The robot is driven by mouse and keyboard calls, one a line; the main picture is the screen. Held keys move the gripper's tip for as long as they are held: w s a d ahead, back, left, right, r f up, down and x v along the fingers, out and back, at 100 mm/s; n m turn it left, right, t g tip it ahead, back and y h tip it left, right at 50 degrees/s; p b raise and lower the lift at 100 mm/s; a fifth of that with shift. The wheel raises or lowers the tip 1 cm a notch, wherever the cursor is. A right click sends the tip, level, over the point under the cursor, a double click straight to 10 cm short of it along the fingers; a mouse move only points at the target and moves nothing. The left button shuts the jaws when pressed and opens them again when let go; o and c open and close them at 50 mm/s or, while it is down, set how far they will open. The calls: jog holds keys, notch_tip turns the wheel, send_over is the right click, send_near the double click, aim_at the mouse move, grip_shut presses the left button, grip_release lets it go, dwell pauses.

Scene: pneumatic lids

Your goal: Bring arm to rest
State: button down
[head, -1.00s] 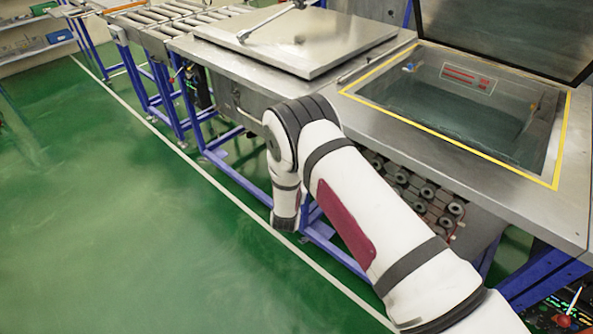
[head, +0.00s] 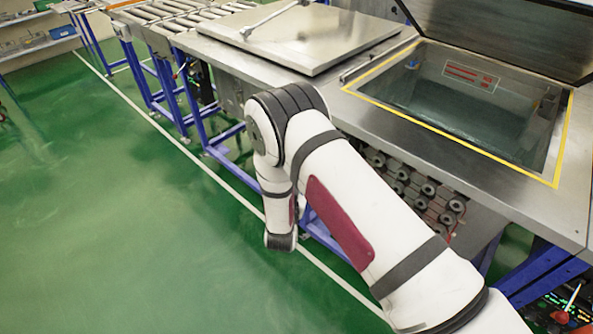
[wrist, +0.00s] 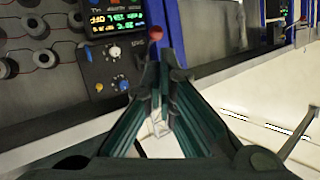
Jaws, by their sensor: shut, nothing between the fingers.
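My white arm (head: 345,205) reaches from the lower right of the head view, bends at an elbow and hangs down beside the steel machine. My gripper is not visible in the head view, hidden past the lower arm. In the wrist view my gripper (wrist: 162,82) is shut and its dark green fingers meet with nothing between them. Behind the fingertips is a control panel (wrist: 112,62) with green displays, a red knob (wrist: 155,33) and small dials.
The steel machine has a closed lid (head: 300,38) at the left and a raised lid (head: 520,32) over a yellow-edged tank (head: 470,105) at the right. Blue legs (head: 190,105) and several pneumatic fittings (head: 425,190) are below. The green floor (head: 110,230) at the left is clear.

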jog(key=w+d+r+g+y, duration=0.1)
jog(key=w+r, duration=0.1)
jog(key=r, duration=0.7)
jog(key=w+d+r+g+y, duration=0.1)
jog(key=w+r+g, duration=0.15)
jog(key=r, duration=0.65)
jog(key=s+d+r+n+g+y, duration=0.1)
jog(key=s+d+r, duration=0.2)
jog(key=r, duration=0.4)
jog(key=s+d+r, duration=0.3)
jog(key=r, duration=0.4)
jog(key=s+d+r+g, duration=0.1)
jog(key=s+d+r, duration=0.2)
jog(key=s, duration=0.8)
jog(key=s+d+r+n+g+h, duration=0.1)
jog(key=s+d+r+g, duration=0.1)
jog(key=s+d, duration=0.6)
jog(key=s+d+r+n+g+h, duration=0.1)
jog(key=s+d+r, duration=0.3)
jog(key=s, duration=1)
jog(key=shift+s+d+r+g, duration=0.25)
jog(key=shift+d+r+g, duration=0.2)
jog(key=shift+d, duration=0.35)
